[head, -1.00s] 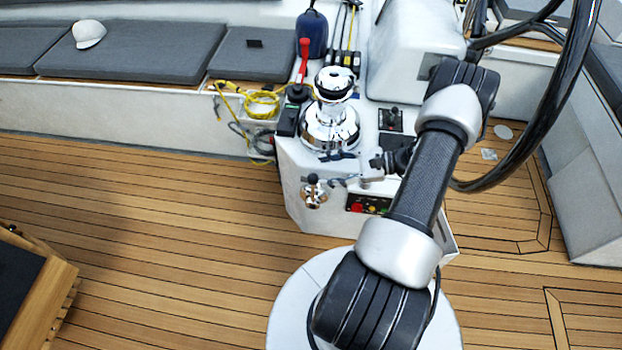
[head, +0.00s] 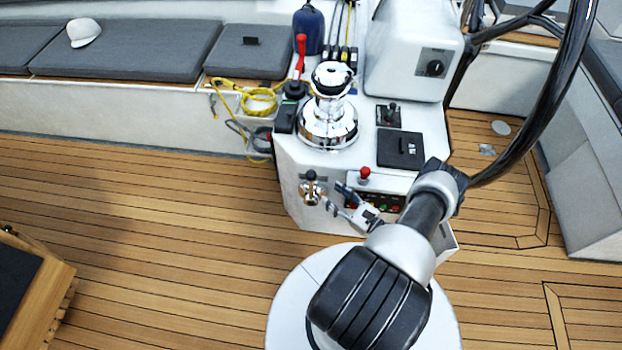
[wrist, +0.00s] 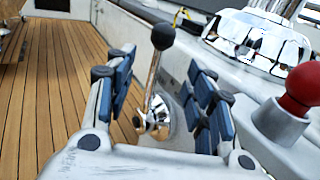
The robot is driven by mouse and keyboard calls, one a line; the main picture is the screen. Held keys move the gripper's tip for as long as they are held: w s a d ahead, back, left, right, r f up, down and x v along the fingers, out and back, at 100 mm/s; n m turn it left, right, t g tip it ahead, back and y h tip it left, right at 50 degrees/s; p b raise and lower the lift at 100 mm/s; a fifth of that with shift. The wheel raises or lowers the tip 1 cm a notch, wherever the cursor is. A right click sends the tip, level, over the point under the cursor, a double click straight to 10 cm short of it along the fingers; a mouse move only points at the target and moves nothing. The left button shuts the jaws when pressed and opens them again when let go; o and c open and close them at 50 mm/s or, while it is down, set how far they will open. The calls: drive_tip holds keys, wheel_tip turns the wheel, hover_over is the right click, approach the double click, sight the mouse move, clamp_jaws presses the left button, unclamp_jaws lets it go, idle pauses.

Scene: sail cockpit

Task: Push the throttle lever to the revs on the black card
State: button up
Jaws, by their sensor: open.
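The throttle lever (head: 311,188) is a chrome stalk with a black ball knob, on the front face of the white console. In the wrist view the lever (wrist: 153,82) stands nearly upright, framed between the blue finger pads, with its knob above them. My gripper (head: 336,198) is open, just right of the lever in the head view. Contact between pads and lever cannot be told.
A red-knobbed control (head: 364,175) stands right of my gripper; its red ball (wrist: 304,87) is close by in the wrist view. A chrome winch (head: 328,118) and a black panel (head: 400,148) are on the console top. The steering wheel (head: 545,112) curves at right. Open teak deck lies left.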

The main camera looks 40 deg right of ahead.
sight(311, 179)
drive_tip(key=w, duration=0.3)
drive_tip(key=w+a, duration=0.1)
drive_tip(key=w, duration=0.3)
drive_tip(key=w+b, duration=0.1)
drive_tip(key=w, duration=0.2)
drive_tip(key=shift+w+a, duration=0.15)
drive_tip(key=shift+w, duration=0.2)
drive_tip(key=shift+c, duration=0.5)
clamp_jaws()
